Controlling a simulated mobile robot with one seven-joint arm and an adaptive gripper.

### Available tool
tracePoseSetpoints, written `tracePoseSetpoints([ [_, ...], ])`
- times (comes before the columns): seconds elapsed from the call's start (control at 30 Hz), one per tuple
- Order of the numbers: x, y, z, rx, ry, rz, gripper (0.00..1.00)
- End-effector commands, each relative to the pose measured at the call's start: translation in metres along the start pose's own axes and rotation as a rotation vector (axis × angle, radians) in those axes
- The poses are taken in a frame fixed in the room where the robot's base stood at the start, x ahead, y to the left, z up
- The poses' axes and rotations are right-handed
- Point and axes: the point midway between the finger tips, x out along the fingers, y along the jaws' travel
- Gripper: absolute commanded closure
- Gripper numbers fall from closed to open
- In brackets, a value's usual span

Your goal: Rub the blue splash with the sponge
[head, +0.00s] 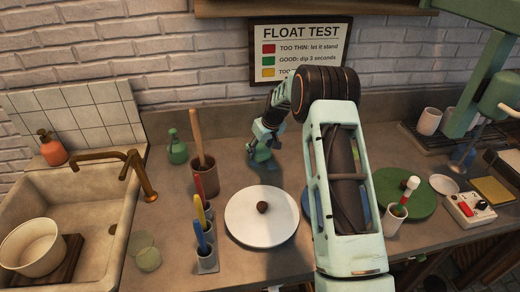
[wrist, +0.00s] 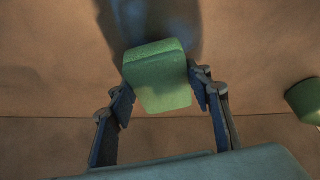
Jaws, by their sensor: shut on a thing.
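My gripper (head: 263,158) is at the back of the counter, close to the wall, behind the white disc. In the wrist view its two dark fingers stand on either side of a green sponge (wrist: 160,78), and it is shut on it. The sponge cannot be made out clearly in the head view. I see no clear blue splash in either view. Blue edges (head: 309,208) show on both sides of my arm, which hides most of that blue surface; I cannot tell whether it is a disc or paint.
A white disc (head: 250,228) with a brown knob lies in front of my gripper. Left of it stand a brown pot (head: 205,180) and cups with coloured handles. A green bottle (head: 177,150) stands near the sink (head: 112,225). A green disc (head: 425,205) and a switch box (head: 468,210) are at right.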

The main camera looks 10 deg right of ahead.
Motion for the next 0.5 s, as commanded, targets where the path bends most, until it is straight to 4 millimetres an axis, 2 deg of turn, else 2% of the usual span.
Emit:
tracePoseSetpoints([
  [0.5, 0.0087, 0.0000, 0.0037, 0.000, 0.000, 0.000, 0.74],
])
